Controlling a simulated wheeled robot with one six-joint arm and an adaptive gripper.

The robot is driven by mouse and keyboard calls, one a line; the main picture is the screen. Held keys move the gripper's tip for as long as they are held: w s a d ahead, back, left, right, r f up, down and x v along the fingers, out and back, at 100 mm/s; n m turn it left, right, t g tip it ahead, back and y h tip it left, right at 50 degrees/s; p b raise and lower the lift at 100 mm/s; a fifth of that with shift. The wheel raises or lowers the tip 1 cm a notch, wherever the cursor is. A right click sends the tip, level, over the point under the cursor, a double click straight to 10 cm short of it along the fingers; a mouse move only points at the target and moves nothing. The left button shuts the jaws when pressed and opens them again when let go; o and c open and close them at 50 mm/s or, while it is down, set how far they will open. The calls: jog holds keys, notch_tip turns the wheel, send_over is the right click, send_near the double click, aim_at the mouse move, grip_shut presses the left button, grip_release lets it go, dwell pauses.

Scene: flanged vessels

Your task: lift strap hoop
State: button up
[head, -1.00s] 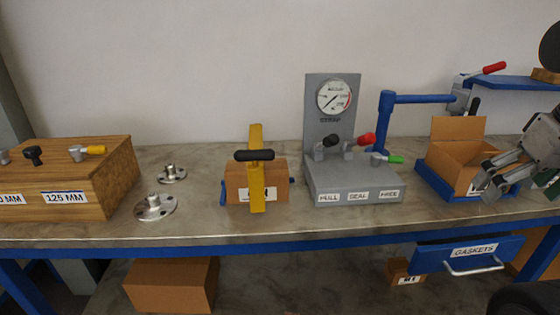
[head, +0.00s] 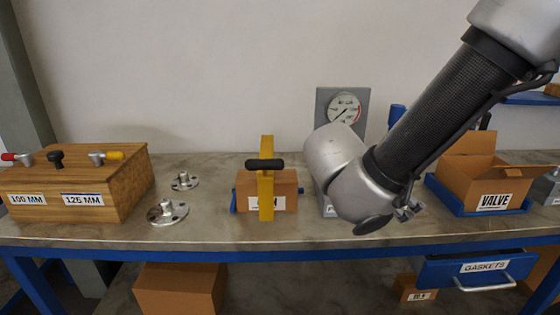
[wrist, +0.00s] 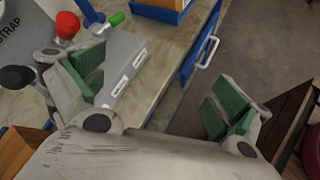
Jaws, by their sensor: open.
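The strap hoop, a yellow upright band (head: 266,200) with a black grip (head: 264,163), stands around a small brown carton (head: 285,187) on the bench in the head view. Its inside is hidden by the carton. My arm hangs to the right of it, in front of the gauge station. My gripper (wrist: 162,95) is open and empty in the wrist view, with green pads spread apart. In the head view my arm mostly hides it. It is apart from the hoop, over the front of the gauge station.
The grey gauge station (wrist: 125,62) has red (wrist: 67,25), black (wrist: 17,78) and green (wrist: 116,18) knobs close to my gripper. Left of the hoop are metal flanges (head: 168,212) and a wooden box (head: 122,186). An open VALVE carton (head: 462,187) stands right.

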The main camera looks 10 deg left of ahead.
jog(key=a+n+t+y, duration=0.55)
jog(key=a+n, duration=0.35)
jog(key=a, duration=0.7)
jog(key=n+t+y, duration=0.4)
jog(key=n+y, duration=0.2)
jog(key=n, duration=0.1)
send_near(264, 163)
jog(key=d+x, duration=0.1)
jog(key=x, duration=0.2)
jog(key=shift+g+y, duration=0.35)
jog(key=x, duration=0.8)
jog(key=shift+a+r, duration=0.2)
jog(key=shift+a, duration=0.1)
